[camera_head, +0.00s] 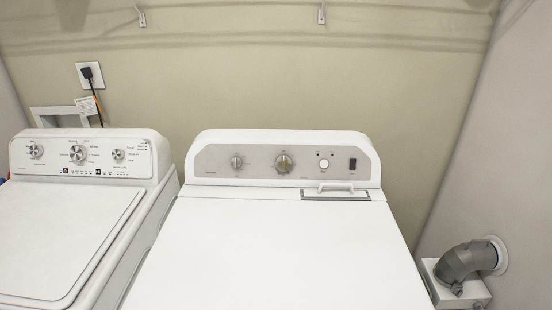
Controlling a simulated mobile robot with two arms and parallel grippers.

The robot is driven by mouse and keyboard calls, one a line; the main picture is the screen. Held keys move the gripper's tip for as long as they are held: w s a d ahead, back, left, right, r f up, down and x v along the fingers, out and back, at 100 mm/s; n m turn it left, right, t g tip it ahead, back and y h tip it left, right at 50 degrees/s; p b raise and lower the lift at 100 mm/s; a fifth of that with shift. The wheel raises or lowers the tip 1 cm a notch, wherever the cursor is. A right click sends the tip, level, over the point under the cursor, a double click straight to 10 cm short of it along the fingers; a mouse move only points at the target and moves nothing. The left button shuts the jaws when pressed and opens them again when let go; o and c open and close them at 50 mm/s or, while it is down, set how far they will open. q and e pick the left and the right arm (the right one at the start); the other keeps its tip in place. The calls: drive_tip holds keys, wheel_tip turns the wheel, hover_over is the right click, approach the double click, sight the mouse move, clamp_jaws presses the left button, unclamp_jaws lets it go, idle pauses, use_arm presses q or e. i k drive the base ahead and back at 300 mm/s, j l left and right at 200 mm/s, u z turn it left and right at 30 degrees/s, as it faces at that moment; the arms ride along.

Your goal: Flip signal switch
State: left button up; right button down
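A small dark rocker switch (352,165) sits at the right end of the grey control panel (215,162) on the dryer-like machine (270,240) in the middle. It is too small to tell which way it is set. Left of it are a white round button (324,164) and two knobs, a larger one (284,163) and a smaller one (236,163). Neither of my grippers is in view.
A second white machine (60,240) with a lid and knobs stands at the left, close beside the middle one. A grey duct elbow (465,261) joins the right wall. A black plug (88,73) is in the wall outlet. The middle machine's top is clear except for a white handle (336,187) at its back.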

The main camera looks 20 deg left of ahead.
sight(353, 161)
drive_tip(key=l+z, duration=0.3)
drive_tip(key=i+l+z, duration=0.25)
drive_tip(key=l, duration=0.25)
drive_tip(key=i+l+z, duration=0.1)
drive_tip(key=l+z, duration=0.2)
drive_tip(key=l, duration=0.1)
